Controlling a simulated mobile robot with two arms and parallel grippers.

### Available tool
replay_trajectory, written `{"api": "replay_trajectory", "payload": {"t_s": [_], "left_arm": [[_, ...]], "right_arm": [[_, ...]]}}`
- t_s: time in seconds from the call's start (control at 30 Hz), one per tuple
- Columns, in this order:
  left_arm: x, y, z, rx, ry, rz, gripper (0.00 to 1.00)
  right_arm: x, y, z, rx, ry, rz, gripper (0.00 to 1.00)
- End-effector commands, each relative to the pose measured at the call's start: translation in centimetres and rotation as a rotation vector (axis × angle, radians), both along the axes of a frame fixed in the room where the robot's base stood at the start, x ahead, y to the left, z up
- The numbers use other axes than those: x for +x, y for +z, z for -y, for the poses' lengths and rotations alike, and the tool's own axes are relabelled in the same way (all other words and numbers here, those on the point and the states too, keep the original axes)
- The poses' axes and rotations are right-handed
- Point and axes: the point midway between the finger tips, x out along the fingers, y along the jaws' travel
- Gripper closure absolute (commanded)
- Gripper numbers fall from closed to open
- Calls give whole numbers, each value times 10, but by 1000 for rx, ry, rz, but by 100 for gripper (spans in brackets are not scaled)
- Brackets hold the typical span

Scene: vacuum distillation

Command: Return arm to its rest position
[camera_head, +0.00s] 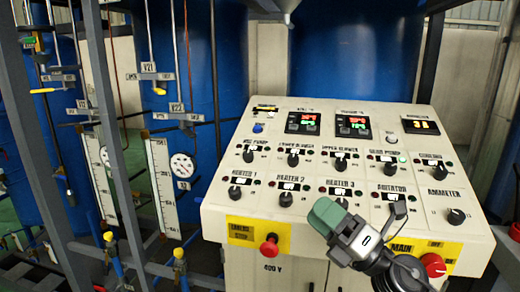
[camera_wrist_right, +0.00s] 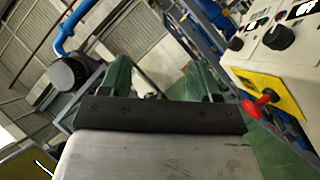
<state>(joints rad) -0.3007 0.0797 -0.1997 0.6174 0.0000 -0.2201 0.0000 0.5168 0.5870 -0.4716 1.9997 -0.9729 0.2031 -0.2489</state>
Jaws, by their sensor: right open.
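My right arm enters the head view from the bottom right. My right gripper (camera_head: 328,214), with green fingers, hangs in front of the lower edge of the control panel (camera_head: 225,195), between the red stop button and the agitator knob in the picture. In the right wrist view the two green fingers of the gripper (camera_wrist_right: 160,80) stand apart with nothing between them. I cannot tell from the head view how far the fingers are from the panel. My left arm and gripper are not in view.
The panel carries several black knobs and displays, a red stop button (camera_head: 269,246) on a yellow plate and a red main switch (camera_head: 433,265). Blue tanks (camera_head: 345,55) stand behind. Grey frame posts (camera_head: 105,110), gauges and valves are at the left.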

Motion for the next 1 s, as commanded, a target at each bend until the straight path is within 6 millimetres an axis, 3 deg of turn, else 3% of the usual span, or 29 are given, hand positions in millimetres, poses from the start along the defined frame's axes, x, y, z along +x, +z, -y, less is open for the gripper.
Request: {"api": "replay_trajectory", "payload": {"t_s": [0.17, 0.27, 0.4, 0.5, 0.6, 0.8, 1.0], "left_arm": [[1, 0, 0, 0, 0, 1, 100], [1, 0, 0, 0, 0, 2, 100], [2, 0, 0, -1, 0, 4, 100], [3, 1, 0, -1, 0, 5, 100], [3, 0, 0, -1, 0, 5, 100], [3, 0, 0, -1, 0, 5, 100], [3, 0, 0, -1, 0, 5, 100]], "right_arm": [[-4, -57, 42, 536, -188, -435, 38], [-15, -109, 70, 794, -332, -705, 38], [-57, -198, 98, 1096, -572, -1109, 38], [-99, -250, 106, 1241, -737, -1360, 38], [-140, -286, 107, 1331, -873, -1553, 38], [-211, -326, 103, 1423, -1090, -1842, 38], [-276, -344, 95, 1459, -1280, -2076, 38]]}}
